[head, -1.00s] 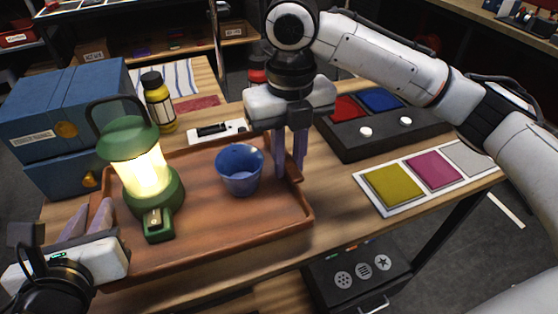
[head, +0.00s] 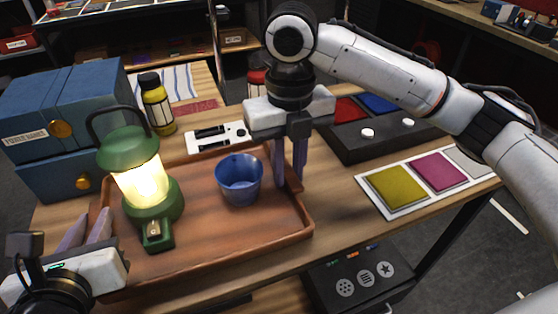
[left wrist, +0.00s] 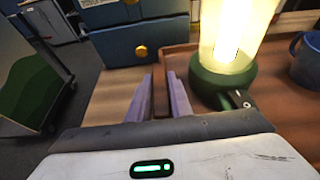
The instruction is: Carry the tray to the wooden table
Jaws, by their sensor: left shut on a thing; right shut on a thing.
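The brown tray (head: 250,239) is over the near part of a wooden table (head: 340,222). I cannot tell whether it touches the tabletop. A lit green lantern (head: 133,165) stands on its left half, and a blue cup (head: 239,180) stands near its middle. My left gripper (head: 88,228) is shut on the tray's left side; the left wrist view shows its purple fingers (left wrist: 160,98) on either side of the tray rim. My right gripper (head: 289,165) points down, shut on the tray's right side, partly hiding the rim there.
Blue drawer boxes (head: 62,125) stand left of the tray. A yellow bottle (head: 157,104) and a white panel (head: 217,137) are behind it. A dark button box (head: 375,135) and a card with colored squares (head: 425,182) lie to the right. A dark box (head: 358,278) is below.

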